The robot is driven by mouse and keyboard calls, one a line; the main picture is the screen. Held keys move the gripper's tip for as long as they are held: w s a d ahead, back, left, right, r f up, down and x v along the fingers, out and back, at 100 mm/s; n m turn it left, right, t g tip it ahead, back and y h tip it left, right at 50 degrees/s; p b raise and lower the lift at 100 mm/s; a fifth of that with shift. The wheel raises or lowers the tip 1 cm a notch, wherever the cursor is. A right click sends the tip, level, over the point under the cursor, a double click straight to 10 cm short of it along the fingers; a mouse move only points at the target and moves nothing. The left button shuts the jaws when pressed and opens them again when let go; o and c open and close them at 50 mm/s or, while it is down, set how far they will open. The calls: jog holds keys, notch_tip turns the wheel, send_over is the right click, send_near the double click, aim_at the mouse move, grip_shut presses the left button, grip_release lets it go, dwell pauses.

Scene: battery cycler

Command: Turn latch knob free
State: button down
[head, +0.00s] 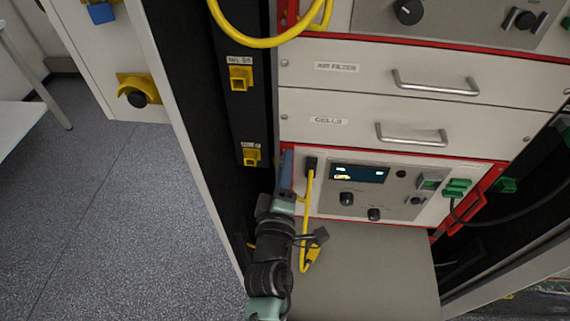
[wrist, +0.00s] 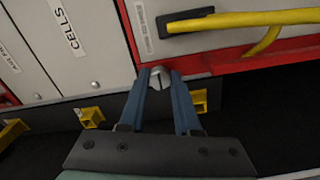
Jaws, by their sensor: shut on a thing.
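The latch knob (wrist: 161,79) is a small grey, rounded piece with a dark slot, on the red-edged border of the lower instrument panel in the wrist view. My gripper (wrist: 160,76) has its two blue fingers shut on the knob, one on each side. In the head view my gripper (head: 287,168) reaches the left edge of the panel with the display (head: 358,173), and it hides the knob there.
A yellow cable (head: 308,205) with a black plug hangs just right of my gripper. Yellow sockets (head: 252,157) sit on the black post to the left. The "CELLS" drawer (head: 345,128) is above, and a grey surface (head: 370,270) is below.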

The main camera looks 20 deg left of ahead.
dwell(0.4)
jog(key=c, duration=0.6)
grip_release()
jog(key=b+v, duration=0.1)
jog(key=v, duration=1.2)
jog(key=shift+b, duration=0.35)
